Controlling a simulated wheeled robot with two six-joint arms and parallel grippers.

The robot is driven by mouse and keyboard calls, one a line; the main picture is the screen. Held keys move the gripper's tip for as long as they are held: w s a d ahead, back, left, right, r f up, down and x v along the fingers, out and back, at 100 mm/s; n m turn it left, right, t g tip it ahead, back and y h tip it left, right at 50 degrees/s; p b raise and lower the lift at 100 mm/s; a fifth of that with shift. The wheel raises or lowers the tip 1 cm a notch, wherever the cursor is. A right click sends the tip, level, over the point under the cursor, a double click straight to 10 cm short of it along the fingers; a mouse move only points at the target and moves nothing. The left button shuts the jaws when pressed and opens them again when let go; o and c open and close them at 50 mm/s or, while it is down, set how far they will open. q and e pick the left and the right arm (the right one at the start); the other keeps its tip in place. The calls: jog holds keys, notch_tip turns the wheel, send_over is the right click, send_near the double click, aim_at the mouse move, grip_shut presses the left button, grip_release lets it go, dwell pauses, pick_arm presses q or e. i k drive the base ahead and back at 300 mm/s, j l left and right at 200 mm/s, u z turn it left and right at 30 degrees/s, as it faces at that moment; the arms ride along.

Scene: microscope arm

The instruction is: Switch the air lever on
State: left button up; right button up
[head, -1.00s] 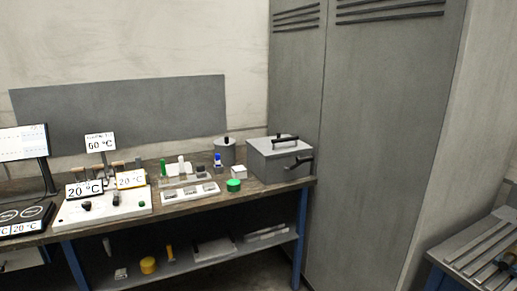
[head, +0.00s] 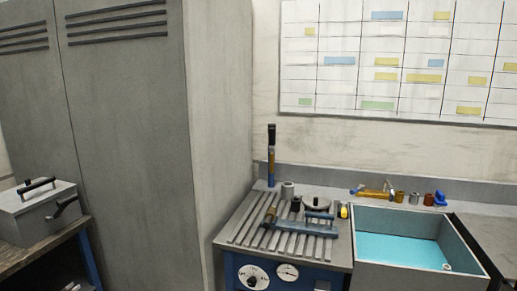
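No part labelled as the air lever can be read in the head view. An upright handle (head: 271,158) with a black top and a blue and yellow lower part stands at the back left of the ribbed grey bench (head: 240,237). I cannot tell if it is the air lever. A round dial or knob (head: 253,277) and a gauge (head: 287,272) sit on the blue front panel under the bench top. Neither of my grippers is in view.
A sink (head: 470,250) with blue water is at the right, with a brass tap-like fitting (head: 373,190) and small coloured pieces behind it. A blue tool (head: 305,226) lies on the bench. A tall grey cabinet (head: 130,150) and a grey box (head: 35,215) are left.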

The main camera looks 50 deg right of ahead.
aim_at(344, 205)
jog(key=z, duration=1.65)
jog(key=i+l, duration=0.15)
jog(key=l, duration=0.15)
jog(key=i+l, duration=0.15)
jog(key=l, duration=0.15)
